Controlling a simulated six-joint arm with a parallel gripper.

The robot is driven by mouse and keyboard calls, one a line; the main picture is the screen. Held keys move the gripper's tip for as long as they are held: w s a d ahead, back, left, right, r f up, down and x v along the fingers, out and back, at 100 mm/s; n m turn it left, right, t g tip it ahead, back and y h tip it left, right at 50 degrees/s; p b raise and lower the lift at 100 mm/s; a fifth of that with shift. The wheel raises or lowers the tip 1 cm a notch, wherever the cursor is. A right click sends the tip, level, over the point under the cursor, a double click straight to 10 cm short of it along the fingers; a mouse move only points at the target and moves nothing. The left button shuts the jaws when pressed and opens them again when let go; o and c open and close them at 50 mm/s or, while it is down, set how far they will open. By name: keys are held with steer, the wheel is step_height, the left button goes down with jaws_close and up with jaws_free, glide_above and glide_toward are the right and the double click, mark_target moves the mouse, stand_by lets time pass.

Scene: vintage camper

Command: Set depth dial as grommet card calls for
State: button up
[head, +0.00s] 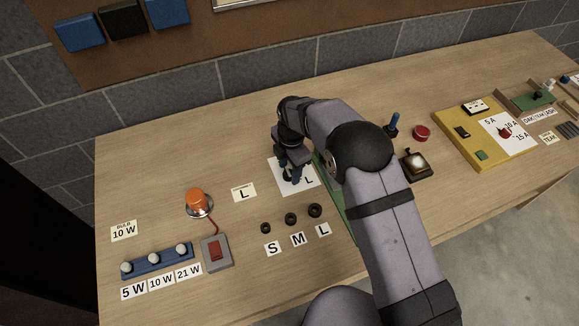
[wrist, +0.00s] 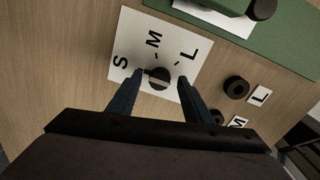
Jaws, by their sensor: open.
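The depth dial (wrist: 159,77) is a dark round knob on a white plate (wrist: 128,48) marked S, M and L. A pale line crosses the knob, but I cannot tell which letter it points to. My gripper (wrist: 159,80) is open, with one blue finger on each side of the knob; contact is unclear. In the head view my gripper (head: 290,178) is over the plate (head: 309,190) and hides most of the dial, leaving the L showing. The grommet card (head: 244,192) lies left of the plate and shows a large L.
Several black grommets (head: 290,219) stand behind S, M and L labels in front of the plate. A green device (wrist: 270,40) is beside the plate. An orange lamp (head: 198,200) and a red switch box (head: 216,252) stand at left, a yellow board (head: 460,145) at right.

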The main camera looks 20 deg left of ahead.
steer(key=shift+f, duration=0.35)
steer(key=shift+c, duration=0.4)
steer(key=c, duration=1)
